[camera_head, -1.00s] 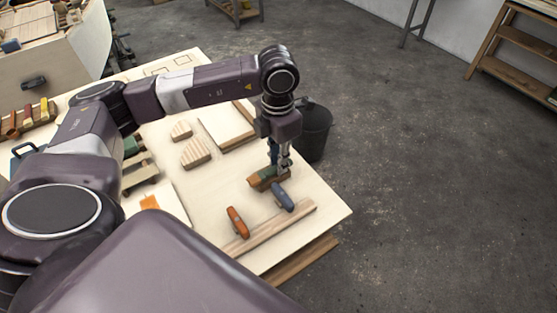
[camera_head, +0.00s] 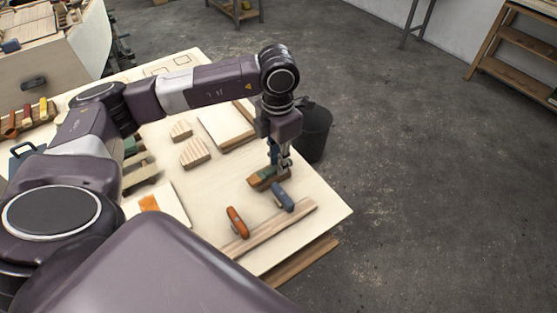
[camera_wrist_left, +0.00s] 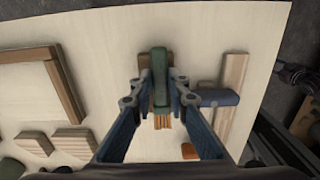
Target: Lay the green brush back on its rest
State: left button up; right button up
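The green brush (camera_head: 262,177) is near the table's right edge, with a green handle and tan bristles. It also shows in the wrist view (camera_wrist_left: 160,75), lying lengthwise between the fingertips. My left gripper (camera_head: 279,168) points down over it, and its fingertips (camera_wrist_left: 161,88) close in on both sides of the handle. I cannot tell whether the brush touches the tabletop. A striped wooden strip (camera_head: 262,232), which looks like the rest, lies nearby. My right gripper is not in view.
The pale table (camera_head: 225,185) holds striped wooden blocks (camera_head: 195,152) and a framed board (camera_head: 226,124) beyond the brush. A dark bin (camera_head: 315,132) stands on the floor past the table's right edge. Bare tabletop surrounds the green brush on its left.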

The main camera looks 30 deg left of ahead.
pick_arm(q)
jog(key=o, duration=0.5)
notch_tip(320, 180, up, 12)
dwell(0.4)
dwell(0.5)
